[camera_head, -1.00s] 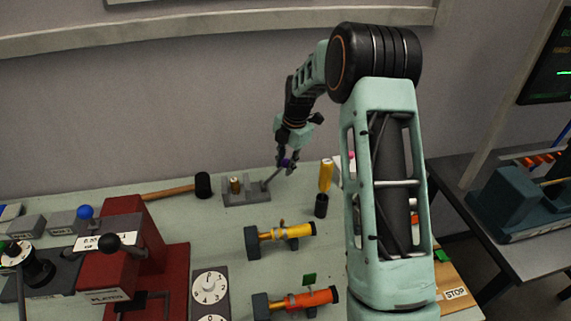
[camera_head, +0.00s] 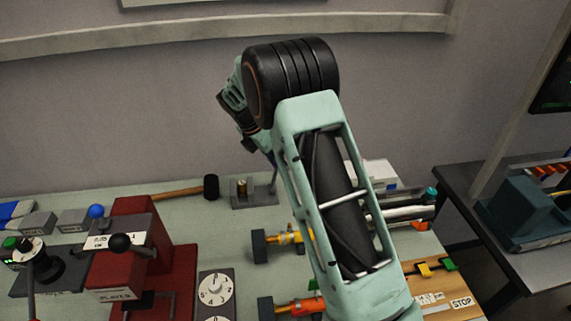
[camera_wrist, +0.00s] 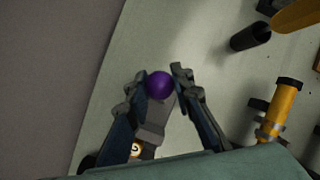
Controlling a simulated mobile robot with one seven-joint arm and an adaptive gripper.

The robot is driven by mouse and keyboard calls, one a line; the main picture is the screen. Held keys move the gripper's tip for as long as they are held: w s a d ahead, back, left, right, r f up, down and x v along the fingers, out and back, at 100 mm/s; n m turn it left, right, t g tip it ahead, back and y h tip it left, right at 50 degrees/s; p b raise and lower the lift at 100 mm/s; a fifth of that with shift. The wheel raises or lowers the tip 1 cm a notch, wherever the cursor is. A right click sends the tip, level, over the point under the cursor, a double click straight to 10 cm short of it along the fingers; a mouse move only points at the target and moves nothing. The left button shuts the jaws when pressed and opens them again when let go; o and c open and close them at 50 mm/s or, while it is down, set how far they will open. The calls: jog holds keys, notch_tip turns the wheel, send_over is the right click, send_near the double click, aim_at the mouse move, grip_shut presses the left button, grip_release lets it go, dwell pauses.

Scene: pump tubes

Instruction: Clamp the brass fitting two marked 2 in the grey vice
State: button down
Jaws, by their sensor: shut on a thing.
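The grey vice (camera_head: 255,203) stands at the back of the bench, with its lever (camera_head: 273,182) rising at its right end. A brass fitting (camera_head: 242,187) stands upright in the vice. In the wrist view its top (camera_wrist: 136,149) shows a dark mark, partly cut off by my gripper, that looks like a 2. My gripper (camera_wrist: 158,77) is shut on the lever's purple knob (camera_wrist: 159,86), which sits between the fingertips. The grey vice body (camera_wrist: 152,132) shows below the knob. In the head view my arm hides the gripper and the knob.
A black-headed hammer (camera_head: 211,187) lies left of the vice. A red machine (camera_head: 135,240) stands front left. A yellow tube (camera_head: 286,238) lies in front, partly behind my arm.

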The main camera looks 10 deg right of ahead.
jog(key=shift+a+r+h, duration=0.2)
jog(key=shift+a+h, duration=0.8)
jog(key=shift+h, duration=0.1)
jog(key=c, duration=1.7)
grip_release()
jog(key=shift+o, duration=0.2)
jog(key=v, duration=1.2)
jog(key=shift+d, duration=0.15)
